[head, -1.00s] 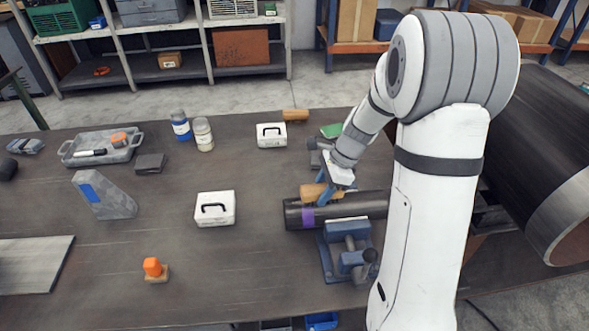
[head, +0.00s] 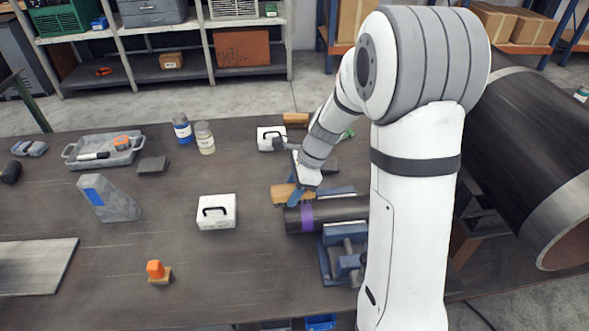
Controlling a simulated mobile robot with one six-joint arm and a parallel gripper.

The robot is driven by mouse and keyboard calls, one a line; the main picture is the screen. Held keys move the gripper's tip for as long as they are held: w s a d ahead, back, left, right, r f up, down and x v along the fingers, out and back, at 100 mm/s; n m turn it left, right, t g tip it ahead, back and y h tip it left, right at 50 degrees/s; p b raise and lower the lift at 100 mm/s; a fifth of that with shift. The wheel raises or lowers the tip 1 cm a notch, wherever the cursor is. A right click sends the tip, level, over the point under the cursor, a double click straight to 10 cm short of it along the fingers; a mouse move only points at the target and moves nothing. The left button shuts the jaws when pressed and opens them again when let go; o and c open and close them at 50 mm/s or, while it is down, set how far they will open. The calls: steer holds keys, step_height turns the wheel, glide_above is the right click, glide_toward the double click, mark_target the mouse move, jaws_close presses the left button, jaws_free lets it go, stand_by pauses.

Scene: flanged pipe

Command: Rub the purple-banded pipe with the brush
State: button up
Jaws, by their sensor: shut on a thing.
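The dark pipe with a purple band (head: 307,217) lies level in a blue vise (head: 345,245), its left end sticking out past the vise. My gripper (head: 297,196) is shut on the brush, whose wooden body (head: 281,193) shows to the left of the fingers. The brush is at the far upper side of the pipe's left end, near the purple band. I cannot tell whether its bristles touch the pipe; they are hidden. My arm hides the pipe's right part.
Two white cases (head: 216,211) (head: 270,138), two jars (head: 204,138), a grey tray (head: 104,149) and an orange-topped stamp-like object (head: 158,271) are on the bench.

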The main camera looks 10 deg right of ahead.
steer(key=shift+r+p, duration=2)
steer(key=shift+r, duration=0.7)
